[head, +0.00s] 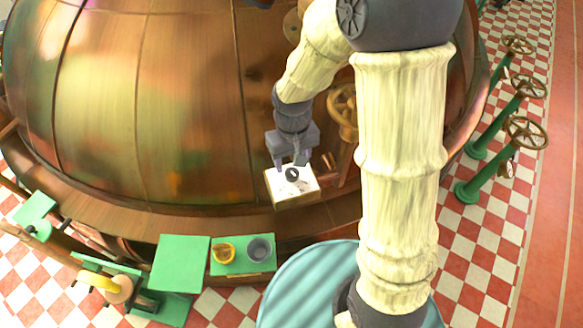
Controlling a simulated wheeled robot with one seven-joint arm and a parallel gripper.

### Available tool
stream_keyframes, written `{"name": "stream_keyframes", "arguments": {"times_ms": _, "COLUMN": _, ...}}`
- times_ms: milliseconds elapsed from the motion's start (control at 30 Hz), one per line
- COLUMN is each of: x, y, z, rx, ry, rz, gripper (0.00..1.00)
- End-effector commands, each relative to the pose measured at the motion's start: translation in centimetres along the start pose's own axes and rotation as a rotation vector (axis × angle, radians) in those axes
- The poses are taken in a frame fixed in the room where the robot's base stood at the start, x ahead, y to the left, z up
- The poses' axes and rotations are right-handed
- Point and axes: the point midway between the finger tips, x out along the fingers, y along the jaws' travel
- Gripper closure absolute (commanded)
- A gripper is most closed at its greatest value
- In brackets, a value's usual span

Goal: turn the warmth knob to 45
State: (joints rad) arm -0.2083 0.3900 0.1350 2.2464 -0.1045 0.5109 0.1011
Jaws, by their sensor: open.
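A small box with a white face (283,195) sits at the front of the big copper kettle. A dark round knob (292,174) stands on its white face. Dark marks show on the face around the knob, but they are too small to read. My gripper (291,166) is above the box, pointing down, with its grey fingers apart close to the knob. I cannot tell whether the fingers touch the knob or stand on either side of it. The knob's pointer and present setting cannot be made out.
The copper kettle (150,90) fills the area behind the box. A bronze handwheel (343,112) is close right of my gripper. Green valve posts (485,180) stand at the right.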

Motion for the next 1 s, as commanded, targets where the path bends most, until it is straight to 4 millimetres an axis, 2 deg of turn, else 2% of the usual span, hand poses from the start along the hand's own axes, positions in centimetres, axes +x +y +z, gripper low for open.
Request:
{"name": "stream_keyframes", "arguments": {"times_ms": 100, "x": 2.1, "y": -0.2, "z": 0.1, "rx": -0.006, "ry": -0.005, "rz": -0.001, "gripper": 0.45}}
{"name": "stream_keyframes", "arguments": {"times_ms": 300, "x": 4.2, "y": -0.3, "z": 0.0, "rx": -0.006, "ry": -0.002, "rz": 0.000, "gripper": 0.45}}
{"name": "stream_keyframes", "arguments": {"times_ms": 633, "x": 4.6, "y": -0.3, "z": 0.0, "rx": -0.005, "ry": 0.000, "rz": 0.000, "gripper": 0.45}}
{"name": "stream_keyframes", "arguments": {"times_ms": 667, "x": 4.6, "y": -0.3, "z": 0.0, "rx": -0.005, "ry": 0.000, "rz": 0.000, "gripper": 0.49}}
{"name": "stream_keyframes", "arguments": {"times_ms": 867, "x": 4.6, "y": -0.3, "z": 0.0, "rx": -0.006, "ry": 0.001, "rz": 0.000, "gripper": 0.88}}
{"name": "stream_keyframes", "arguments": {"times_ms": 1000, "x": 4.6, "y": -0.3, "z": 0.0, "rx": -0.005, "ry": 0.001, "rz": -0.001, "gripper": 0.90}}
